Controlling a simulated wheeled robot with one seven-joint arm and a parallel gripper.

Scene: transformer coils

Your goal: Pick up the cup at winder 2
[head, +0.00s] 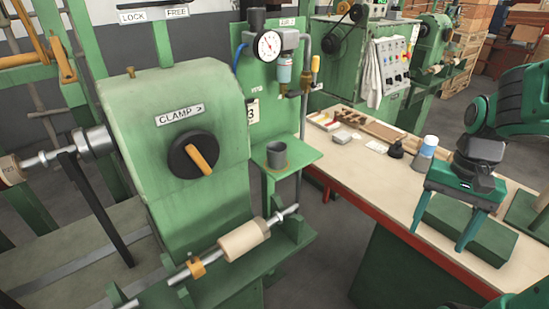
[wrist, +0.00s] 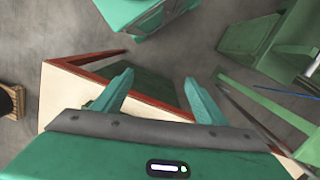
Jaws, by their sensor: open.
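The cup (head: 277,154) is a small grey cup standing upright on a green shelf (head: 290,168) fixed to the side of the green winder machine. My gripper (head: 438,233) is at the right, above the workbench, well apart from the cup. Its two green fingers point down and are spread with nothing between them. In the wrist view the open fingers (wrist: 155,88) show over the bench edge and the floor. I cannot make out the cup in the wrist view.
The green machine (head: 190,150) has a clamp knob (head: 193,158) left of the cup. A shaft with a pale roll (head: 244,239) lies below the shelf. A gauge (head: 268,46) hangs above. The workbench (head: 370,170) holds a bottle (head: 425,153) and small parts.

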